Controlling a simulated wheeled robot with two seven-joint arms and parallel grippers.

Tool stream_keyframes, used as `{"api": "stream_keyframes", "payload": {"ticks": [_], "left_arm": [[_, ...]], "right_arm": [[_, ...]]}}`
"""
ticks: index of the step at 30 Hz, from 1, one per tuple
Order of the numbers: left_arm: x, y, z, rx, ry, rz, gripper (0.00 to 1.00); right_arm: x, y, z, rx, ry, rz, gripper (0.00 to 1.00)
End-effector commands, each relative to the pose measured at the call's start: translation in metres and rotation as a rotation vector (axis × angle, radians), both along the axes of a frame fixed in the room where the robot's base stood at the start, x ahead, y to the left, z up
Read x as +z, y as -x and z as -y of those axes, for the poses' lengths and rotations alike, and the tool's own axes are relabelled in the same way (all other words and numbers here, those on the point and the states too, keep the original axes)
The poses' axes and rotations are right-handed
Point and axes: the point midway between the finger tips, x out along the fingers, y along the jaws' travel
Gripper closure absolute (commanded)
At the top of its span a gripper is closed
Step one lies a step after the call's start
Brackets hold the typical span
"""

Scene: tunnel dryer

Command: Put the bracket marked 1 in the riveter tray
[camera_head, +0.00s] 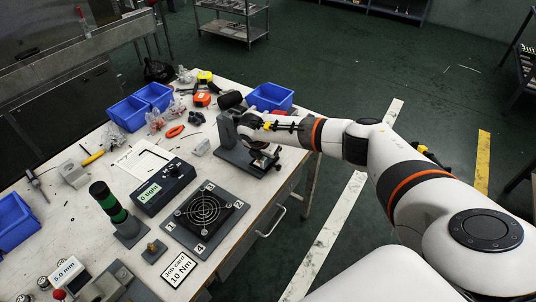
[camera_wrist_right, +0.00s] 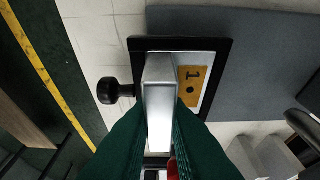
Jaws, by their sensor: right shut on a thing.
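The silver bracket with an orange tag marked 1 (camera_wrist_right: 193,88) is between the green fingers of my right gripper (camera_wrist_right: 160,140), which is shut on its upright metal flange. Below and around the bracket is a tray with a black rim (camera_wrist_right: 222,50) and a black knob (camera_wrist_right: 115,91) on its left. The bracket lies within the rim's outline; I cannot tell whether it touches the floor. In the head view my right gripper (camera_head: 264,156) is low over the dark riveter base (camera_head: 236,159), and the bracket is mostly hidden there. My left gripper is not in view.
The grey riveter upright (camera_head: 227,130) stands close beside my right gripper. A blue bin (camera_head: 270,97) is behind my right arm. A grey bracket (camera_head: 201,147), a black display box (camera_head: 164,187) and a fan fixture (camera_head: 206,214) stand left on the bench.

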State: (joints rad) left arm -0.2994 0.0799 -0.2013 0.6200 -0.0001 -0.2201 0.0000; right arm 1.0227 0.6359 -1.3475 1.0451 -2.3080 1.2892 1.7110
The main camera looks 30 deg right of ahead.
Motion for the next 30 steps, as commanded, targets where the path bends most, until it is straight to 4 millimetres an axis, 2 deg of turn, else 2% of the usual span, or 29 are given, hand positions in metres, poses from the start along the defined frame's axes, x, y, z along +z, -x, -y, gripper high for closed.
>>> {"api": "stream_keyframes", "payload": {"ticks": [11, 12, 13, 23, 26, 30], "left_arm": [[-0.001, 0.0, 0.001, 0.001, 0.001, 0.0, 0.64], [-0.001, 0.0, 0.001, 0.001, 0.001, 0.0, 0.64], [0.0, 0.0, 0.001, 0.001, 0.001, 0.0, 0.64], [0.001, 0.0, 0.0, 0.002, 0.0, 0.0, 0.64], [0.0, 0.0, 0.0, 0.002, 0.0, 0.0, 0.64], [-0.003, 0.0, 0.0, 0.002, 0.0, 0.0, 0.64]], "right_arm": [[-0.005, -0.001, 0.004, -0.001, 0.002, 0.001, 1.0], [-0.005, -0.001, 0.004, 0.0, 0.001, 0.0, 0.81], [-0.005, -0.001, 0.004, 0.0, 0.001, 0.0, 0.77], [-0.002, -0.001, 0.003, 0.0, 0.001, 0.001, 0.77], [0.006, 0.0, 0.0, 0.002, 0.0, 0.002, 0.77], [0.028, 0.003, -0.009, 0.002, 0.0, 0.005, 0.77]]}}
